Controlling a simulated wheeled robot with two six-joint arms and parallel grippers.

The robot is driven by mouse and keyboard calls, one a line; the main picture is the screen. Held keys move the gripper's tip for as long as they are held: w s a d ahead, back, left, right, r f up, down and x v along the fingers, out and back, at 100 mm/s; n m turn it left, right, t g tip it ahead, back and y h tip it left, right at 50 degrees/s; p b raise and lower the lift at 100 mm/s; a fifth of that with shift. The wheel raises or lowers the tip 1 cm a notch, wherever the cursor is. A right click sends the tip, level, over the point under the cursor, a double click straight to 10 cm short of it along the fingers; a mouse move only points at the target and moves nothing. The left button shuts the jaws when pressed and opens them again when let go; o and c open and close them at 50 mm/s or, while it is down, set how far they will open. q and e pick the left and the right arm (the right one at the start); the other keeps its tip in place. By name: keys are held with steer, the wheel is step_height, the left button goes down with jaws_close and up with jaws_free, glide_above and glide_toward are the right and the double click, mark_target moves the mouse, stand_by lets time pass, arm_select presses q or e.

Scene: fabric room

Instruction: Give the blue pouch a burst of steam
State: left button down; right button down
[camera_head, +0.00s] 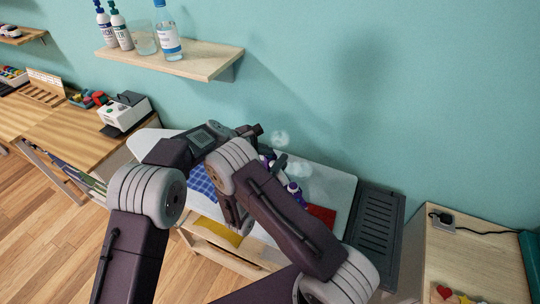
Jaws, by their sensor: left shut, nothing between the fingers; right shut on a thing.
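A flat blue piece with a pale grid (201,180), which looks like the blue pouch, lies on the left part of the pale board (337,187). My arms cover part of it. A purple and white thing (294,190) shows beside my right forearm, partly hidden. Faint white puffs (281,138) hang above the board near it. My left gripper (256,131) is shut and empty beyond my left wrist, above the board's back edge. My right gripper (234,214) is mostly hidden by its own arm, low over the front of the board; its grip on a thing is not clearly visible.
A red piece (322,214) lies on the board's right. A dark slatted rack (374,228) adjoins the board. Yellow cloth (224,234) sits below. A wall shelf (185,63) holds bottles. Wooden tables stand left, one with a white machine (124,113), and right (470,255).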

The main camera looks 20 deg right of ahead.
mark_target(269, 158)
arm_select(q)
steer(key=shift+s+d+f, duration=0.2)
steer(key=shift+s+f, duration=0.1)
steer(key=shift+s, duration=0.1)
arm_select(e)
steer(key=shift+w+a+r, duration=0.1)
steer(key=shift+a+r, duration=0.05)
steer(key=shift+r, duration=0.1)
arm_select(q)
steer(key=shift+s+d+r, duration=0.1)
steer(key=shift+d+r, duration=0.05)
steer(key=shift+r, duration=0.8)
arm_select(e)
steer(key=shift+f, duration=0.15)
arm_select(q)
steer(key=shift+r, duration=2.55)
steer(key=shift+w, duration=0.2)
